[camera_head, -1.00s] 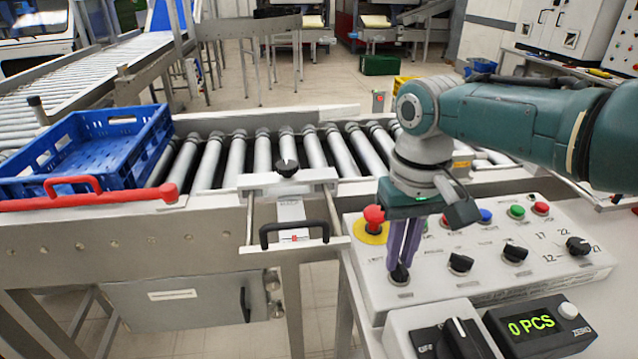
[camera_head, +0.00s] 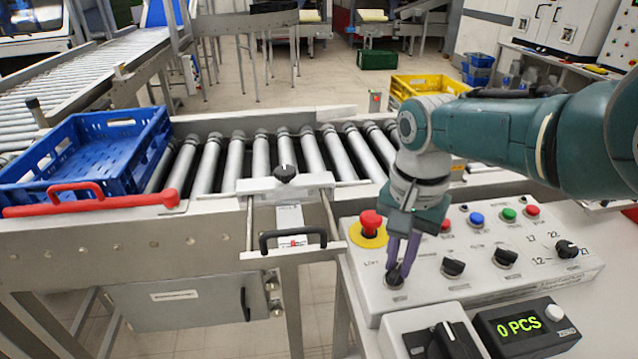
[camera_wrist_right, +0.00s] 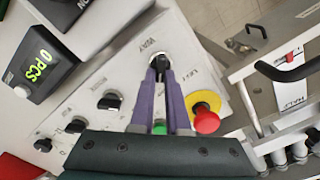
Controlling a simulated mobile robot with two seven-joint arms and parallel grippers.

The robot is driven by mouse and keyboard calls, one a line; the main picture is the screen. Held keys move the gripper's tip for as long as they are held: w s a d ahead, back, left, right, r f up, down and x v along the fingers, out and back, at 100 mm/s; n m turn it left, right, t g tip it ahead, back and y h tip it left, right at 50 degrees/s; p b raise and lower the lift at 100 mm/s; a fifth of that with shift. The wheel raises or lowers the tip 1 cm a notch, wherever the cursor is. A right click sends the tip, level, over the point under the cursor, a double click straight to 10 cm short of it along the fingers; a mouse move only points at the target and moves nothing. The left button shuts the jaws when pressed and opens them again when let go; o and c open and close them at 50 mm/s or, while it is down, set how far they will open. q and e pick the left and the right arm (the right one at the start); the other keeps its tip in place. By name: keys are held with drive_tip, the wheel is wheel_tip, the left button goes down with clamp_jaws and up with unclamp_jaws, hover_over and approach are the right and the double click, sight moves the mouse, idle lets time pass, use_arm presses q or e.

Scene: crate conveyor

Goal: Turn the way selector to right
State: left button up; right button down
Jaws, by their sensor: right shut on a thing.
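The way selector (camera_head: 394,279) is a small black knob at the left front corner of the grey control panel (camera_head: 372,298). In the right wrist view the knob (camera_wrist_right: 159,62) sits by the labels "WAY" and "LEFT". My right gripper (camera_head: 398,268) points down from above, its purple fingers shut on the knob; in the right wrist view the fingertips (camera_wrist_right: 160,72) close around it and hide part of it. The knob's exact pointing direction is hard to tell. My left gripper is not in view.
A red emergency button (camera_head: 371,222) on a yellow base stands just behind the selector. Other black knobs (camera_head: 453,267) and coloured buttons lie to the right. A counter display (camera_head: 524,326) stands in front. A blue crate (camera_head: 95,150) sits on the roller conveyor at left.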

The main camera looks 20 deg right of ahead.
sight(399, 265)
drive_tip(key=shift+m, duration=0.3)
drive_tip(key=c, duration=0.9)
unclamp_jaws()
drive_tip(key=shift+r, duration=0.15)
wheel_tip(399, 265, up, 10)
drive_tip(key=p, duration=0.6)
drive_tip(key=shift+p, duration=0.35)
